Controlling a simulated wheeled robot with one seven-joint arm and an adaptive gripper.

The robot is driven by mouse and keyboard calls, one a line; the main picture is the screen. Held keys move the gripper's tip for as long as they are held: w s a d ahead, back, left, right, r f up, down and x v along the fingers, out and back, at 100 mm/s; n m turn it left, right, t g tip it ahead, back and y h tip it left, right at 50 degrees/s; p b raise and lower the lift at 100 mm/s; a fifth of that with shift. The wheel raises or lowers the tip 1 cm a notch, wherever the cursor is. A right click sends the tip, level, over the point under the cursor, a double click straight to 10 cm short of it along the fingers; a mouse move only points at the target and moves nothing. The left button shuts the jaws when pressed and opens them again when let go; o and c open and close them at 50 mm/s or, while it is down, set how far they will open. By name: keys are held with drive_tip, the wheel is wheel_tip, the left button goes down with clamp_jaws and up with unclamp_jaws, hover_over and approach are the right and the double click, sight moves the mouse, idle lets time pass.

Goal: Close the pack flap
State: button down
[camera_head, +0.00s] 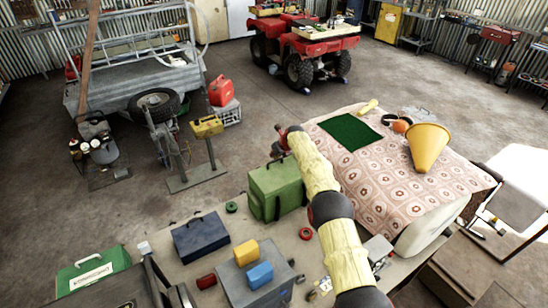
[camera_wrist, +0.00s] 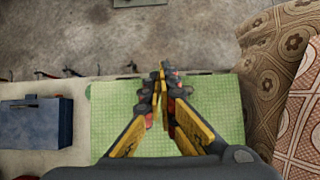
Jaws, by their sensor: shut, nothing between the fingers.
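A green box-like pack (camera_head: 272,193) stands upright on the bench, left of the patterned cloth, with a handle on top. In the wrist view a light green grid-textured panel (camera_wrist: 108,125) lies behind and below my fingers. It seems to be part of the pack; I cannot tell whether it is the flap, or how far the flap is open. My gripper (camera_head: 279,148) is just above the pack's far upper edge, partly hidden by my forearm. In the wrist view my gripper (camera_wrist: 162,75) has its fingers together and empty. Whether they touch the pack is unclear.
A dark blue box (camera_head: 200,238) stands left of the pack; it also shows in the wrist view (camera_wrist: 32,124). The patterned cloth (camera_head: 400,180) rises close on the right, with a yellow cone (camera_head: 427,148) on it. Bare concrete floor (camera_head: 240,130) lies beyond the bench.

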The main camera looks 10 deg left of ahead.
drive_tip(key=shift+w+a+f+b, duration=0.15)
drive_tip(key=shift+f+b, duration=0.05)
drive_tip(key=shift+b, duration=0.25)
drive_tip(key=shift+r, duration=0.15)
idle(0.5)
drive_tip(key=shift+v, duration=0.85)
drive_tip(key=v, duration=1)
drive_tip(key=shift+w, duration=0.1)
